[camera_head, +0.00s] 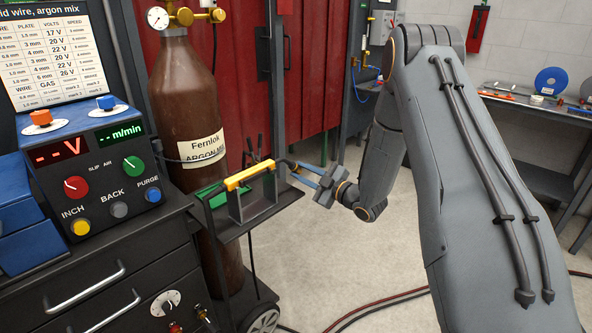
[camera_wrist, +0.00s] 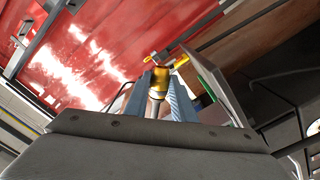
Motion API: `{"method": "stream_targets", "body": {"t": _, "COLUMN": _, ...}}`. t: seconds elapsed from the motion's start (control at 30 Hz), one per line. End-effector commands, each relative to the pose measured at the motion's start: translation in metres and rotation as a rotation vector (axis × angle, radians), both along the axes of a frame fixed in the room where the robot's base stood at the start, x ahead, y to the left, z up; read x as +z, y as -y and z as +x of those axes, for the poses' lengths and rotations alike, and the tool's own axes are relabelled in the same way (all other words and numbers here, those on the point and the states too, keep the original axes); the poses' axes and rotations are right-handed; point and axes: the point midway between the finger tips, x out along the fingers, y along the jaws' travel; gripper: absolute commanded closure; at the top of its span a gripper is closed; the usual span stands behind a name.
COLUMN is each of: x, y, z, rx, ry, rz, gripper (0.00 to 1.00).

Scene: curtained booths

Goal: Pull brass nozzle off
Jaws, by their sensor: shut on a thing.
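The brass nozzle (camera_wrist: 158,78) shows in the wrist view as a gold cylinder between the tips of my blue-grey fingers, with a paler end towards the camera. My gripper (camera_head: 298,173) is shut on it; it also shows in the wrist view (camera_wrist: 159,88). In the head view the fingers hide most of the nozzle. The yellow torch (camera_head: 250,174) rests tilted on a grey bracket (camera_head: 262,202), its dark neck running right to my fingertips. In the wrist view yellow parts (camera_wrist: 178,61) show just behind the nozzle. I cannot tell whether the nozzle is still joined to the neck.
A brown argon cylinder (camera_head: 188,90) stands close behind the bracket shelf. The welding machine (camera_head: 95,165) with knobs and displays fills the left. Red curtains (camera_head: 315,70) hang behind. A bench (camera_head: 535,108) stands at the far right. Hoses (camera_head: 390,300) lie on otherwise open floor.

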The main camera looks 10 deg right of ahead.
Motion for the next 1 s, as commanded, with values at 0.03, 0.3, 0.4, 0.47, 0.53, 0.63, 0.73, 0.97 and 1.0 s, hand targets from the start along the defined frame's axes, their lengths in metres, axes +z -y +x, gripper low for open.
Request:
{"method": "stream_targets", "body": {"t": 0.03, "x": -0.003, "y": 0.002, "z": 0.001, "rx": -0.001, "ry": 0.000, "rz": 0.000, "gripper": 1.00}}
{"method": "stream_targets", "body": {"t": 0.3, "x": -0.010, "y": 0.007, "z": 0.005, "rx": -0.001, "ry": 0.001, "rz": 0.000, "gripper": 1.00}}
{"method": "stream_targets", "body": {"t": 0.4, "x": -0.012, "y": 0.009, "z": 0.007, "rx": -0.001, "ry": 0.001, "rz": 0.000, "gripper": 1.00}}
{"method": "stream_targets", "body": {"t": 0.47, "x": -0.014, "y": 0.010, "z": 0.008, "rx": 0.001, "ry": 0.001, "rz": 0.000, "gripper": 1.00}}
{"method": "stream_targets", "body": {"t": 0.53, "x": -0.016, "y": 0.011, "z": 0.008, "rx": 0.001, "ry": 0.001, "rz": 0.000, "gripper": 1.00}}
{"method": "stream_targets", "body": {"t": 0.63, "x": -0.018, "y": 0.013, "z": 0.010, "rx": 0.001, "ry": 0.001, "rz": 0.000, "gripper": 1.00}}
{"method": "stream_targets", "body": {"t": 0.73, "x": -0.021, "y": 0.015, "z": 0.011, "rx": 0.001, "ry": 0.001, "rz": 0.000, "gripper": 1.00}}
{"method": "stream_targets", "body": {"t": 0.97, "x": -0.027, "y": 0.020, "z": 0.015, "rx": -0.001, "ry": 0.001, "rz": 0.000, "gripper": 1.00}}
{"method": "stream_targets", "body": {"t": 1.0, "x": -0.028, "y": 0.021, "z": 0.015, "rx": -0.001, "ry": 0.001, "rz": 0.000, "gripper": 1.00}}
